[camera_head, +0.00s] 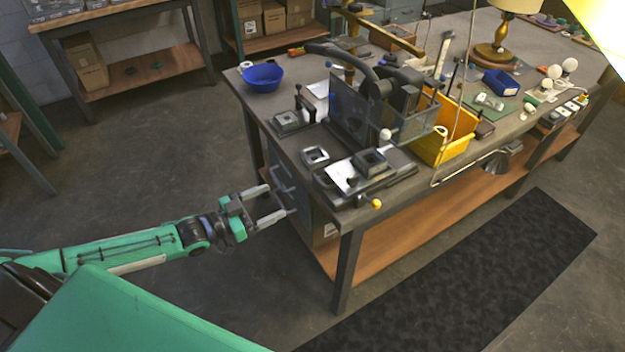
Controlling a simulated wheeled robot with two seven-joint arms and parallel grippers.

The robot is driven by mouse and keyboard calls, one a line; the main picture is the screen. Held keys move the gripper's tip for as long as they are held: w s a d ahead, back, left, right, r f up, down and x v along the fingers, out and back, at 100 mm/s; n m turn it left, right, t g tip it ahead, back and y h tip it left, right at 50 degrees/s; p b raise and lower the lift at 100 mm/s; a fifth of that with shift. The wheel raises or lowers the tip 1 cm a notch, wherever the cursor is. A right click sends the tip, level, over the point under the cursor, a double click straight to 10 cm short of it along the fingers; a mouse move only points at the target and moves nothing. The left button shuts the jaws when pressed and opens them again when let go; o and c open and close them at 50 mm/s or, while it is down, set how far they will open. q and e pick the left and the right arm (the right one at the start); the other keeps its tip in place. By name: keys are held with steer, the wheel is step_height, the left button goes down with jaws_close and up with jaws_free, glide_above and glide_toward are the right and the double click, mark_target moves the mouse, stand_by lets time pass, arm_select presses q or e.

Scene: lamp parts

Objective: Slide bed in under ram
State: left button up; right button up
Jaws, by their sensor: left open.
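The bed (338,180) is a flat dark slide with a pale plate at the near corner of the bench. A dark square block (370,161) with a recessed centre sits on it, and a yellow ball knob (376,204) is at its front edge. The ram is part of the black press (400,88) behind the bed; clear guard panels and the press frame partly hide its lower end. The bed projects in front of the press. My left gripper (277,201) is open and empty, left of the bench and lower in the picture than the bed, apart from it. My right gripper is out of view.
Two small square parts stand left of the bed, the nearer one (315,156) close to it. A blue bowl (262,77) is at the back left and a yellow bin (445,140) right of the press. A cabinet with handles is under the bench corner, close to my left gripper.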

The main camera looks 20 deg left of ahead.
arm_select(q)
steer(key=p+x, duration=0.2)
steer(key=x, duration=1.1)
steer(key=shift+w+d, duration=0.1)
steer(key=shift+c, duration=0.4)
